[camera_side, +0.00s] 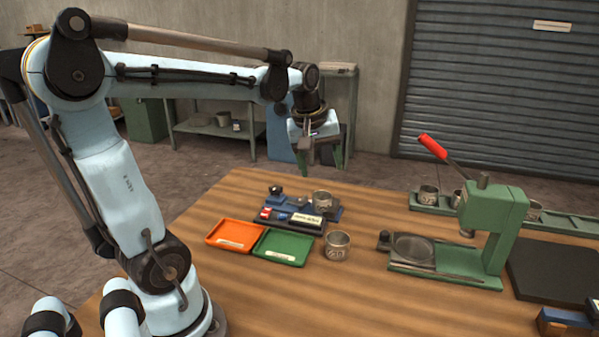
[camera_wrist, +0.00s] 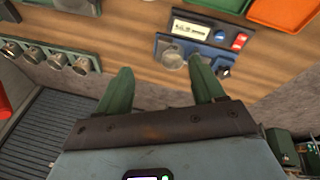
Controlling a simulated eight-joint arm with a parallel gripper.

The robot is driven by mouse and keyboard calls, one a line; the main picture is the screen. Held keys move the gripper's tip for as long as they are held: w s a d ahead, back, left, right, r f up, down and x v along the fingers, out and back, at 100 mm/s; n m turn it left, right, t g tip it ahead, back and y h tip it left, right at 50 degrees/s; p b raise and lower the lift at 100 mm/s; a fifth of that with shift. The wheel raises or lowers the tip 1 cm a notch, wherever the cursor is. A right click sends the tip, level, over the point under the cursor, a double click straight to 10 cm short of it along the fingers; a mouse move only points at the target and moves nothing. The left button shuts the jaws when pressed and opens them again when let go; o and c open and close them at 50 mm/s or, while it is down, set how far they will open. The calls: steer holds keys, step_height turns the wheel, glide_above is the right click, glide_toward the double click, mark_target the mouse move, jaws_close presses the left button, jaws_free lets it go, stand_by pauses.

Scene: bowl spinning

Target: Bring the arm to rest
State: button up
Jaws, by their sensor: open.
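My gripper (camera_side: 322,162) hangs at the end of my raised arm, above and beyond the far edge of the wooden table (camera_side: 330,300). Its green fingers point down, apart, with nothing between them. In the wrist view the gripper (camera_wrist: 161,75) also shows spread and empty, with table edge and floor behind it. It touches nothing that I can see. A metal cup (camera_side: 337,246) stands on the table beside the green tray (camera_side: 282,246). Another metal cup (camera_side: 322,200) sits on the blue device (camera_side: 297,213); that cup also shows in the wrist view (camera_wrist: 172,58).
An orange tray (camera_side: 234,236) lies left of the green one. A green press (camera_side: 497,225) with a raised red handle (camera_side: 432,146) stands at right. Behind it, a green rack (camera_side: 562,222) holds several cups. A dark mat (camera_side: 556,266) lies far right. Air around the gripper looks clear.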

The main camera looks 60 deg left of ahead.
steer(key=s+d+f+m+t, duration=0.1)
steer(key=s+d+f+m, duration=0.1)
steer(key=d+m, duration=0.4)
steer(key=s+d+f+m+t+h, duration=0.1)
steer(key=s+d+f+m+t, duration=0.1)
steer(key=d+m, duration=0.4)
steer(key=shift+s+d, duration=0.5)
steer(key=shift+d, duration=0.35)
steer(key=shift+o, duration=0.3)
steer(key=shift+s+d+f+m+t, duration=0.2)
steer(key=shift+d+f+m+t, duration=0.2)
steer(key=shift+m, duration=0.2)
steer(key=shift+o, duration=1.3)
steer(key=shift+w+a+r, duration=0.1)
steer(key=shift+r, duration=0.05)
steer(key=shift+o, duration=1.4)
steer(key=w+a+r+m+g, duration=0.1)
steer(key=w+a+r+m, duration=0.1)
steer(key=w+a+r, duration=0.2)
steer(key=shift+w+a+r+g, duration=0.15)
steer(key=shift+a+r+g, duration=0.1)
steer(key=shift+g, duration=0.15)
steer(key=w+a+m+g, duration=0.3)
steer(key=w+a+m, duration=0.1)
steer(key=a, duration=0.6)
steer(key=w+a+m+g, duration=0.2)
steer(key=w+a+m, duration=0.15)
steer(key=a, duration=0.65)
step_height(320, 180, down, 9)
steer(key=shift+w, duration=0.2)
